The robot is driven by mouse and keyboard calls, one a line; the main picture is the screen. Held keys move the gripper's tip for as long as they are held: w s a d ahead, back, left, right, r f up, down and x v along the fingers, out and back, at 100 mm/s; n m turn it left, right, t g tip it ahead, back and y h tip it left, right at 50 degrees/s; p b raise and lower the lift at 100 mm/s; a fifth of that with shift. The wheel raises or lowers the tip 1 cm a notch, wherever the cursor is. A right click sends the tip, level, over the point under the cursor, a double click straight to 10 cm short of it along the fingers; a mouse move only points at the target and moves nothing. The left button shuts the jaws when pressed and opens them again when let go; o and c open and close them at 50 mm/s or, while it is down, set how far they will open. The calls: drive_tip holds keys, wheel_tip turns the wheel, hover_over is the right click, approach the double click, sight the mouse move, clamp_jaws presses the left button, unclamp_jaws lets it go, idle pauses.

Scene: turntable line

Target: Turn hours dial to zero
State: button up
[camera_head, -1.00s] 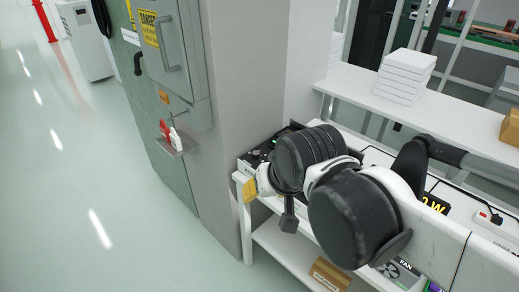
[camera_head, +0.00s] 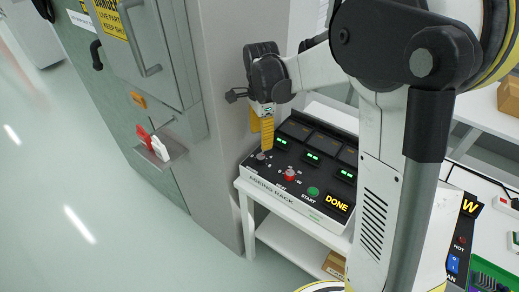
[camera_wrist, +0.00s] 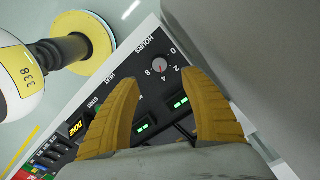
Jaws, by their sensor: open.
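The hours dial (camera_wrist: 159,64) is a small grey knob with a red mark, on the black panel of the ageing rack (camera_head: 285,202). It lies just beyond my open fingertips in the wrist view, roughly centred between them. Numbers 0, 2, 4 and 8 stand around it; the exact pointer reading is too small to be sure of. The dial also shows in the head view (camera_head: 261,156). My gripper (camera_wrist: 162,81) has two yellow fingers, spread apart and empty. In the head view my gripper (camera_head: 266,142) points down, close above the dial.
A red knob (camera_head: 289,174), a green start button (camera_head: 313,191) and a lit DONE sign (camera_head: 338,203) sit on the same panel. A grey cabinet wall (camera_head: 215,120) stands close at the rack's left. Red and white handles (camera_head: 152,143) stick out from the cabinet.

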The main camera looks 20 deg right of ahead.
sight(261, 156)
wheel_tip(261, 156, down, 10)
drive_tip(key=b, duration=0.3)
drive_tip(key=shift+r, duration=0.25)
clamp_jaws()
